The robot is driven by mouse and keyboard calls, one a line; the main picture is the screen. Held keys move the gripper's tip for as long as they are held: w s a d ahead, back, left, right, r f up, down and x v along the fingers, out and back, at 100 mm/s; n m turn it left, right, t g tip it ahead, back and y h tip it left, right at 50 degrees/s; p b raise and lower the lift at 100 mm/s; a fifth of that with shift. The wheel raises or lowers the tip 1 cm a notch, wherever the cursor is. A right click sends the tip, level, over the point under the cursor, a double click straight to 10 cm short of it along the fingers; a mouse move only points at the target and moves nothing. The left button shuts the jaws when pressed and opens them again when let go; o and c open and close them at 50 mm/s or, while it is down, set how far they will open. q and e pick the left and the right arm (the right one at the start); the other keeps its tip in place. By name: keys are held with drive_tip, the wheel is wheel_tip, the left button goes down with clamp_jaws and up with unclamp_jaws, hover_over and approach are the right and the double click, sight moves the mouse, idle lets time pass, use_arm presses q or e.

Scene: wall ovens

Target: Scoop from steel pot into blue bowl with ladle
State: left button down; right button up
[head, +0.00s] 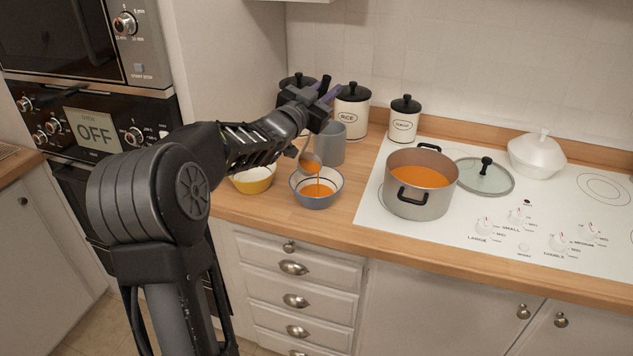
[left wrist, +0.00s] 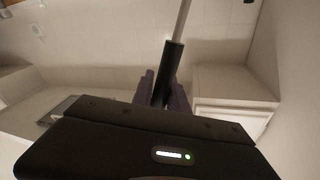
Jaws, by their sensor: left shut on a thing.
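My left gripper (head: 322,92) is shut on the ladle's handle, above the blue bowl. In the left wrist view the black handle (left wrist: 169,66) stands between the gripper's fingers (left wrist: 163,92). The ladle (head: 311,158) hangs low with its scoop tilted over the blue bowl, and an orange stream runs from it into the bowl. The blue bowl (head: 306,202) looks grey-blue, stands on the wooden counter and has orange soup in it. The steel pot (head: 420,202) stands on the white hob to the right, open, with orange soup inside. My right gripper is not in view.
A yellow bowl (head: 252,186) stands left of the blue bowl, partly behind my arm. A grey container (head: 331,146) and canisters (head: 352,112) stand behind. A glass lid (head: 487,177) lies right of the pot, with a white lidded dish (head: 537,155) beyond.

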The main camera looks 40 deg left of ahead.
use_arm(q)
drive_tip(key=shift+s+d+f+m+b, duration=0.15)
drive_tip(key=shift+d+m+b, duration=0.75)
drive_tip(key=shift+d+b, duration=0.65)
idle(0.4)
drive_tip(key=shift+s+d+f+m+t+h+b, duration=0.1)
drive_tip(key=shift+d+f+m+t+h+b, duration=0.1)
drive_tip(key=shift+d+m+b, duration=0.5)
drive_tip(key=shift+d+f+m+t+h+b, duration=0.1)
drive_tip(key=shift+d+f+m+t+b, duration=0.15)
drive_tip(key=shift+d+b, duration=0.75)
idle(0.5)
drive_tip(key=shift+s+d+f+m+b, duration=0.1)
drive_tip(key=shift+d+f+m+b, duration=0.15)
drive_tip(key=shift+d+m+b, duration=0.45)
drive_tip(key=shift+d+f+m+b, duration=0.25)
drive_tip(key=shift+d+m+b, duration=0.1)
drive_tip(key=shift+d, duration=0.5)
idle(0.5)
drive_tip(key=shift+d+f+m+h+b, duration=0.2)
drive_tip(key=shift+d+f+m+b, duration=0.25)
drive_tip(key=shift+d, duration=0.25)
drive_tip(key=shift+d+f+m+h+b, duration=0.2)
drive_tip(key=shift+d+f+m+b, duration=0.2)
drive_tip(key=shift+d, duration=0.25)
idle(0.4)
